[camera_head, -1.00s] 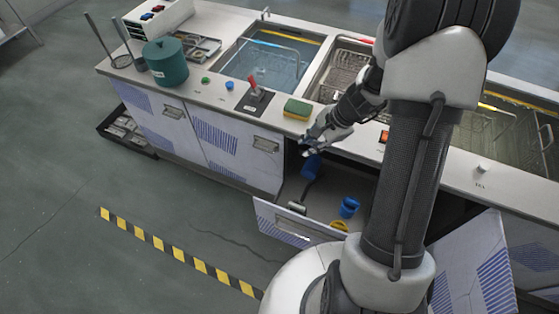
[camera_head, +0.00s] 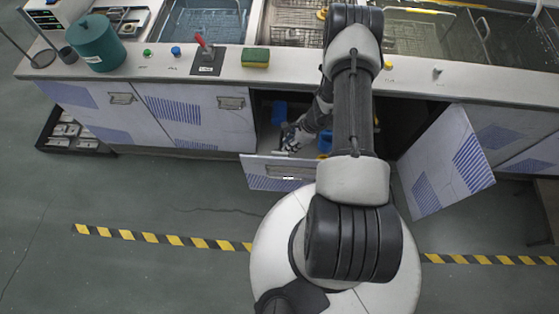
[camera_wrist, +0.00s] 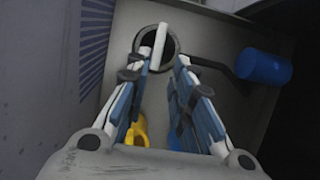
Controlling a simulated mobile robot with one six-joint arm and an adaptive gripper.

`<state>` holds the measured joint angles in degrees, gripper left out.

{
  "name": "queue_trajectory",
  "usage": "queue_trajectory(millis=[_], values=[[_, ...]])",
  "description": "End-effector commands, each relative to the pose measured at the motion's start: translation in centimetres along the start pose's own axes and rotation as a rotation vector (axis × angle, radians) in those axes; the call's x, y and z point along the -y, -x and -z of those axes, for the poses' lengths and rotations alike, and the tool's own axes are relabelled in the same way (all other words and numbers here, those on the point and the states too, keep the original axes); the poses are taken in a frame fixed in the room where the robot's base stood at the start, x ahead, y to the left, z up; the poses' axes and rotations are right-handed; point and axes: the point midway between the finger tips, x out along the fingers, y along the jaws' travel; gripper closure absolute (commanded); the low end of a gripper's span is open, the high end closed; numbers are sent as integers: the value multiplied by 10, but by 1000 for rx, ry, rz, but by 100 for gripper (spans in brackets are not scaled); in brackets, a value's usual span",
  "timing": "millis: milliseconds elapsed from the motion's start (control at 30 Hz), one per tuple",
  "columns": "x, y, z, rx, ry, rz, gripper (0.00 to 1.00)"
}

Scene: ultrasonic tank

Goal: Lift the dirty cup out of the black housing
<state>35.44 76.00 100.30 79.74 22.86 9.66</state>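In the wrist view, a round grey rim with a dark inside (camera_wrist: 140,43) stands on the cabinet floor, with a pale upright bar across it. I take it for the black housing with the cup in it, but cannot tell the two apart. My gripper (camera_wrist: 171,56) is open, its two fingers spread. The left fingertip overlaps the rim in the picture; the right one is just right of it. Whether they touch is unclear. In the head view my gripper (camera_head: 290,142) is low inside the open cabinet; the housing is hidden there.
A blue cylinder (camera_wrist: 265,66) with a dark arm lies right of the rim. A yellow object (camera_wrist: 138,131) and a blue one (camera_wrist: 174,137) lie nearer, partly behind the fingers. The lowered front panel (camera_head: 268,173) and open door (camera_head: 445,165) flank the opening; the counter (camera_head: 300,77) is above.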

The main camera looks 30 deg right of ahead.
Motion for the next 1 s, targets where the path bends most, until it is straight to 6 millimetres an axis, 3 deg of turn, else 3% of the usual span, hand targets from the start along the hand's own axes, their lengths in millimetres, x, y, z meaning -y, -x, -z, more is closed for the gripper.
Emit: queue_trajectory(millis=[100,467,733,1000], values=[[-1,-24,1,0,1,-1,78],[-1,-48,-3,0,1,-1,78],[-4,-87,-8,0,2,-1,78],[-3,-89,-8,1,1,1,79]])
